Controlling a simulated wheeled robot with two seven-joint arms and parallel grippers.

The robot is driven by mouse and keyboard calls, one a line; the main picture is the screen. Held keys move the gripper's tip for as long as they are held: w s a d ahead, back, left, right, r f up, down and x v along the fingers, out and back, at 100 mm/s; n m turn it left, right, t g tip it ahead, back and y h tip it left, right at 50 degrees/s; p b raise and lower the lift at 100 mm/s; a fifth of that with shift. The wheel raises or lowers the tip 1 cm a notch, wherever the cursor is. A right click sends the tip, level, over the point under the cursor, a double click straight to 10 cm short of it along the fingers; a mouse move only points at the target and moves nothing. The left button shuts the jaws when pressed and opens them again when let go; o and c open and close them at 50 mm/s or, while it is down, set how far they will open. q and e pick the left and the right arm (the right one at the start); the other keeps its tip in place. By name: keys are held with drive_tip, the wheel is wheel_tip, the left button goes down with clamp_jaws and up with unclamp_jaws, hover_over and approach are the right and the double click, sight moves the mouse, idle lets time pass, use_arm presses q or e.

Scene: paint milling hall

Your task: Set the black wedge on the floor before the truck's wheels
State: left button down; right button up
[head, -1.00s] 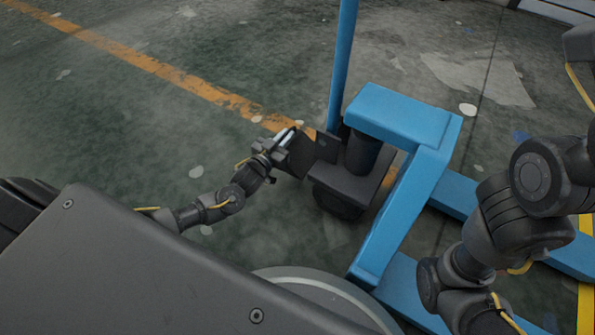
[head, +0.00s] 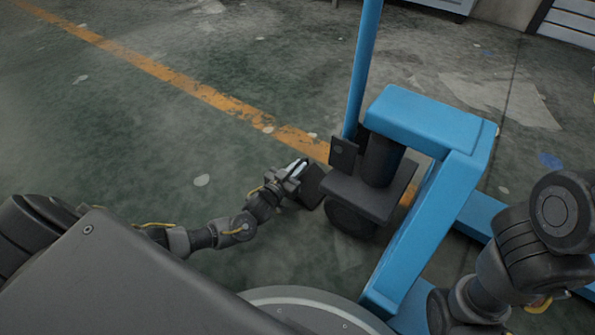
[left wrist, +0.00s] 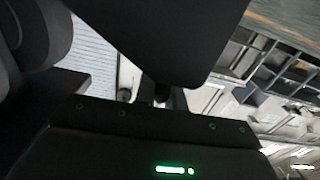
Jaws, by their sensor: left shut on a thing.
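The blue pallet truck (head: 430,122) stands right of centre in the head view. Its dark steering wheels (head: 350,220) sit on the floor under a black block. My left gripper (head: 297,172) is shut on the black wedge (head: 313,186), just left of the wheels. The wedge looks close to the wheels; I cannot tell whether it touches them or the floor. In the left wrist view a large dark shape, probably the wedge (left wrist: 165,35), fills the top middle. My right arm shows at the right edge, but its gripper is out of view.
The truck's blue handle pole (head: 364,70) rises behind the wheels, and its blue forks (head: 475,214) run to the right. A worn orange line (head: 180,88) crosses the green-grey floor. The floor left of the truck is clear. Cabinets stand at the far top.

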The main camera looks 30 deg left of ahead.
use_arm(q)
drive_tip(key=c, duration=1.5)
unclamp_jaws()
drive_tip(key=shift+r, duration=0.15)
drive_tip(key=shift+s+p, duration=0.3)
drive_tip(key=shift+p, duration=0.05)
drive_tip(key=shift+s+a+p, duration=0.3)
drive_tip(key=shift+s+p, duration=0.6)
drive_tip(key=shift+s, duration=1)
drive_tip(key=shift+s+a+p, duration=0.25)
drive_tip(key=shift+s+p, duration=0.65)
drive_tip(key=shift+s, duration=0.95)
drive_tip(key=shift+s+a+p, duration=0.3)
drive_tip(key=shift+s+p, duration=0.6)
drive_tip(key=shift+s, duration=1)
